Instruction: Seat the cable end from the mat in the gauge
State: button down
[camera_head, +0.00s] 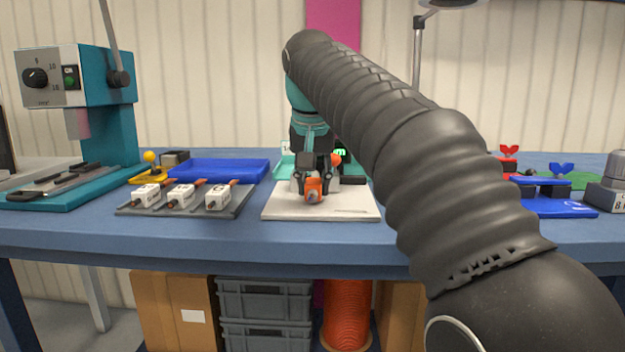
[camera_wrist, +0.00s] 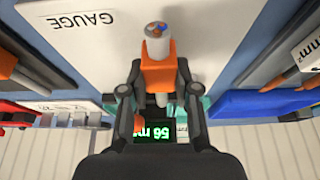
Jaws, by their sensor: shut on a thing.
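My gripper (camera_head: 315,181) is over the white board (camera_head: 275,209) in the middle of the bench. It is shut on an orange cable end (camera_head: 313,191). In the wrist view my gripper (camera_wrist: 159,78) has one finger on each side of the cable end (camera_wrist: 158,76). A grey sleeve with coloured cores at its tip points away from my wrist. The white board (camera_wrist: 105,50) reads GAUGE, upside down there. A green-lit display (camera_wrist: 155,131) shows behind the fingers, partly hidden. I cannot tell whether the cable end touches the board.
A grey mat (camera_head: 212,212) with several white labelled blocks lies to the left. A blue tray (camera_head: 219,170) is behind it. A teal machine (camera_head: 110,130) stands far left. Blue and red clamps (camera_head: 552,190) are to the right. The front strip of the bench (camera_head: 200,232) is clear.

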jog(key=shift+f, duration=0.3)
jog(key=c, duration=0.8)
grip_release()
jog(key=shift+o, duration=0.2)
jog(key=shift+v, duration=3.75)
